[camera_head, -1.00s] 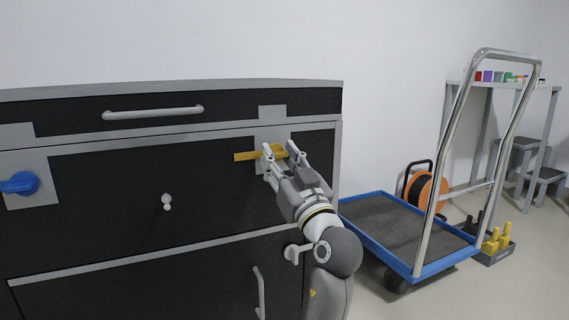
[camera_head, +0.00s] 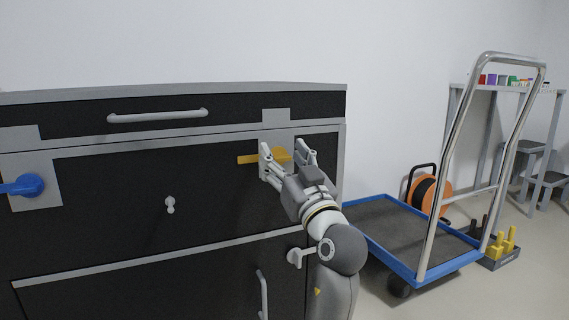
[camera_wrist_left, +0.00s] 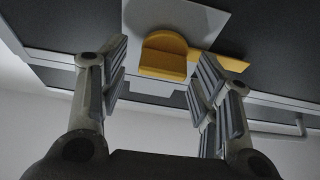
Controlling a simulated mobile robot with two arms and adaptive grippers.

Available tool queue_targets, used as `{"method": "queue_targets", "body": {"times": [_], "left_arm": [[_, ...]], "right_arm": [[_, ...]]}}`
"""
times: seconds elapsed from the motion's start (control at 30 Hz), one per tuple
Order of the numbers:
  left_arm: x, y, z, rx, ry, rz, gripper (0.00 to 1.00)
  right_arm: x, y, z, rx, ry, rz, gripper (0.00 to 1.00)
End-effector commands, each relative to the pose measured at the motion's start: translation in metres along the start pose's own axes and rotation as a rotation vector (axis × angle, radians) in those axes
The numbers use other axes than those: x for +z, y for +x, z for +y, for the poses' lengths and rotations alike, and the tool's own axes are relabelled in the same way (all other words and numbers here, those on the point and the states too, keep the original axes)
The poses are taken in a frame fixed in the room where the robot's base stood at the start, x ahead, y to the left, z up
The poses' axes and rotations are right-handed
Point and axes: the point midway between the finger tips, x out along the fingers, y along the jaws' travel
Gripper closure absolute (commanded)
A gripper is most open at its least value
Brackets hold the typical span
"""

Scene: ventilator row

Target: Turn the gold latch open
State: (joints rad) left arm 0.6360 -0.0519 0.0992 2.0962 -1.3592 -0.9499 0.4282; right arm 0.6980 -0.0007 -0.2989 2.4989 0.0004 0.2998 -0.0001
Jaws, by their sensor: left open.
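The gold latch (camera_head: 248,159) sits on a light grey plate (camera_head: 276,134) at the upper right of the dark cabinet front. Its bar points left and lies nearly level. In the left wrist view the latch (camera_wrist_left: 164,56) shows a rounded hub with the bar reaching right behind a finger. My left gripper (camera_head: 284,151) is open in front of the hub, one finger on each side of it. The fingers look empty, and I cannot tell whether they touch the latch. My right gripper is not in view.
The cabinet (camera_head: 120,200) also has a blue handle (camera_head: 27,185), a small grey knob (camera_head: 170,205) and a drawer handle (camera_head: 158,115). A platform trolley (camera_head: 400,228) stands on the floor to the right, with an orange reel (camera_head: 440,195) behind it.

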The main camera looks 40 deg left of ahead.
Motion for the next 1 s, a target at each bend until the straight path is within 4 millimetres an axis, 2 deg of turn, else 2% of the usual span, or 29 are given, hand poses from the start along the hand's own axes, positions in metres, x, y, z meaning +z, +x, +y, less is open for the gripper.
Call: {"method": "queue_targets", "body": {"times": [0.3,0.5,0.7,1.0], "left_arm": [[-0.050,0.020,0.001,-0.001,-0.006,0.001,0.43],[-0.072,0.029,0.001,0.000,-0.003,-0.001,0.43],[-0.081,0.033,0.001,0.000,-0.001,-0.002,0.43],[-0.082,0.033,0.001,0.001,-0.001,-0.001,0.43]], "right_arm": [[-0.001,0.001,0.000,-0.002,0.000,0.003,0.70],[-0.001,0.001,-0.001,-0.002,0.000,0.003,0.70],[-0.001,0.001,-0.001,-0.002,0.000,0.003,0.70],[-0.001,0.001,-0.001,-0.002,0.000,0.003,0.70]]}}
